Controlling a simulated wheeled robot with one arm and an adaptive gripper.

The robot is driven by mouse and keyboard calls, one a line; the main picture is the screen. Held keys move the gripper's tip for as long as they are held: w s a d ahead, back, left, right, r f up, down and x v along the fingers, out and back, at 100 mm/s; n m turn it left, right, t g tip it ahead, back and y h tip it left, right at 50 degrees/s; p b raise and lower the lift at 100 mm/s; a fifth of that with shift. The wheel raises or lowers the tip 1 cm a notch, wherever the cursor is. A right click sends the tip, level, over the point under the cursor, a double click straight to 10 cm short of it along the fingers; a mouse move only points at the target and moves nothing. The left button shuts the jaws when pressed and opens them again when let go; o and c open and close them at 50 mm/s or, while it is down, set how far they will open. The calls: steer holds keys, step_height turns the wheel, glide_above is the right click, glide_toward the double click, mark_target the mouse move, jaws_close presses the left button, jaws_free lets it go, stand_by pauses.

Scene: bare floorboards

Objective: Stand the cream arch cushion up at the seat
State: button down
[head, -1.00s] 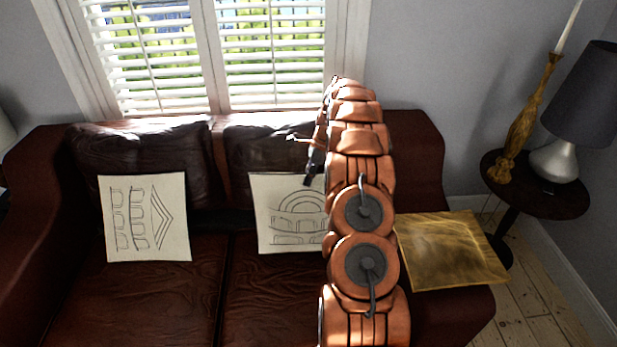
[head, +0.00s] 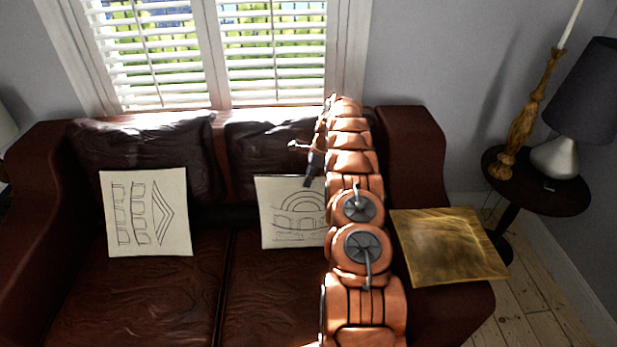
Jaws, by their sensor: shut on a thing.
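The cream arch cushion (head: 277,226), a pale square with an arch drawn in dark lines, is on the right half of the brown leather sofa (head: 185,290). It stands steeply, its face towards me, in front of the right back cushion (head: 250,158). My arm hides its right side. My gripper (head: 311,181) is at its top edge, shut on it. The fingertips are small and partly hidden by the arm.
A second cream cushion (head: 146,213) with a line drawing leans on the left half of the sofa. A gold square tray (head: 448,247) lies on the right armrest. A dark side table (head: 535,187) at right bears a lamp (head: 585,110) and a candlestick (head: 527,115).

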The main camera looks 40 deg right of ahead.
steer(key=shift+w+d+f, duration=0.1)
steer(key=shift+f, duration=0.35)
steer(key=c, duration=1.1)
jaws_free()
steer(key=v, duration=0.7)
steer(key=shift+r, duration=0.3)
steer(key=shift+d, duration=0.1)
